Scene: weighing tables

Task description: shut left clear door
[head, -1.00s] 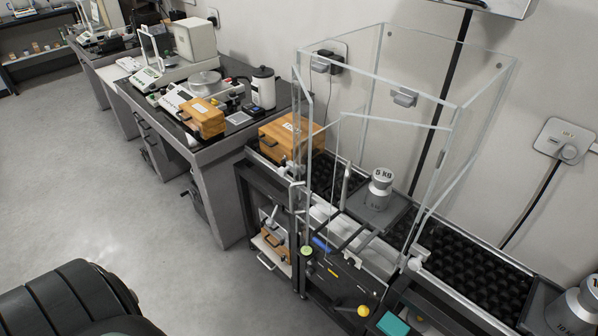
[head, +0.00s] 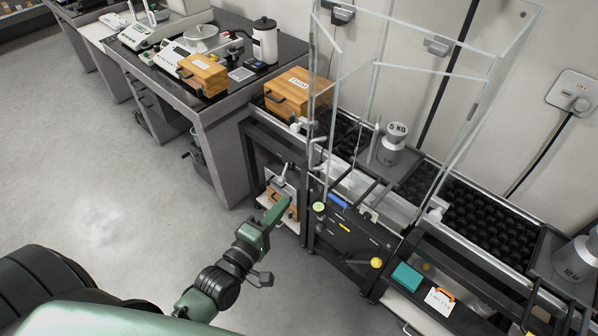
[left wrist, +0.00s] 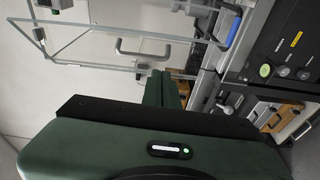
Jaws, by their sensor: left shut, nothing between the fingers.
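A clear draught case with thin pale frames (head: 378,95) stands over the scale on the right-hand bench in the head view. Its left clear door (head: 311,100) shows nearly edge-on at the case's left side; how far it stands open I cannot tell. A grey handle (head: 318,157) is low on that side. Clear framed panes and a grey bar handle (left wrist: 142,48) also show in the left wrist view. My left gripper (head: 283,203) is shut and empty, below and in front of the case's left side. Its fingers also show in the left wrist view (left wrist: 162,88). My right gripper is out of view.
A 5 kg weight (head: 392,148) stands inside the case. A wooden box (head: 298,93) sits left of it, and another weight (head: 578,262) at far right. The dark front panel (head: 350,235) has a green button and yellow knob. Floor at left is clear.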

